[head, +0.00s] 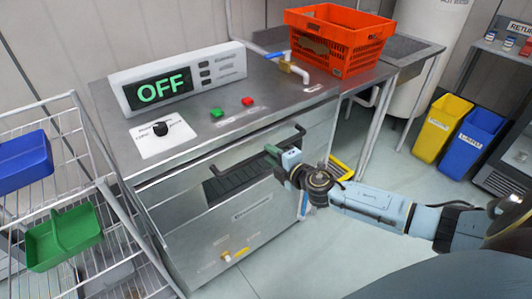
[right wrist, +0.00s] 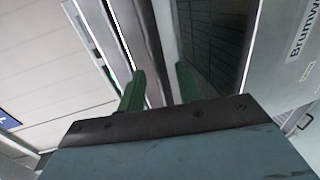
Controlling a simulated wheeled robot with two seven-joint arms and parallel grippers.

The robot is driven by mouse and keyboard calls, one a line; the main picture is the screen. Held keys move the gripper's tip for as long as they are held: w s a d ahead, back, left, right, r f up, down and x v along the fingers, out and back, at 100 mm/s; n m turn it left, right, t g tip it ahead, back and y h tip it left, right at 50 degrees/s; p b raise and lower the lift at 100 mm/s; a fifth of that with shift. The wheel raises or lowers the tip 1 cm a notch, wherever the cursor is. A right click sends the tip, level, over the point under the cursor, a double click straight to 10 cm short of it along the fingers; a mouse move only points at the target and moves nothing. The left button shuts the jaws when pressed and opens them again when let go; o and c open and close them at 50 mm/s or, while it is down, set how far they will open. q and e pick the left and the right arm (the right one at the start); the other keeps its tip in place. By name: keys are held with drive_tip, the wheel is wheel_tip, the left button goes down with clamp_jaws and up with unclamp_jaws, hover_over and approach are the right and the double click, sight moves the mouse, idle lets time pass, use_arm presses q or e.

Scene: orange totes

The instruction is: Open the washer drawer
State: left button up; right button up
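The washer (head: 200,190) is a steel cabinet with a white display reading OFF (head: 165,90) on top. Its front has a long steel handle bar with dark end brackets (head: 299,130), and a dark slotted area (head: 245,176) shows at the drawer. My right gripper (head: 272,151) is at the right part of this front, close to the bar. In the right wrist view its two green fingers (right wrist: 160,90) stand apart, with a steel bar (right wrist: 148,50) running between or just beyond them. I cannot tell whether they touch it. My left gripper is not in view.
An orange crate (head: 338,38) stands on the counter at the back right. A green button (head: 217,113) and a red button (head: 247,101) are on the washer top. A wire rack with blue and green bins (head: 65,237) stands at left. Yellow and blue bins (head: 477,138) stand right.

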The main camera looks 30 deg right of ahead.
sight(266, 152)
drive_tip(key=shift+x, duration=1.7)
drive_tip(key=shift+c, duration=0.3)
clamp_jaws()
